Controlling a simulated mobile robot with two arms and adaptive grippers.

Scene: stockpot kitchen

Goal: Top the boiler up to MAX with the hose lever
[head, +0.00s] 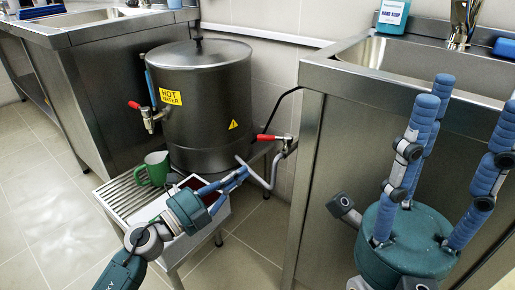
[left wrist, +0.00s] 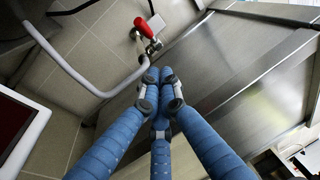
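The dark metal boiler (head: 205,100) with a yellow HOT WATER label stands on a low stand. A narrow blue strip (head: 150,87) runs up its left side; I cannot read a level or MAX mark. The hose lever (head: 272,137) is red, on a valve at the sink cabinet's corner; it also shows in the left wrist view (left wrist: 140,25). The grey hose pipe (head: 268,184) bends from the valve toward the boiler. My left gripper (head: 243,172) has its fingers drawn together, empty, near the pipe and below the lever. My right gripper (head: 455,105) is open and empty, fingers upward.
A green mug (head: 155,168) stands on the slatted drip grate (head: 125,197). A red-handled tap (head: 148,113) is on the boiler's front left. A white-edged box (head: 215,215) is by my left gripper. The steel sink cabinet (head: 335,165) stands close on the right.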

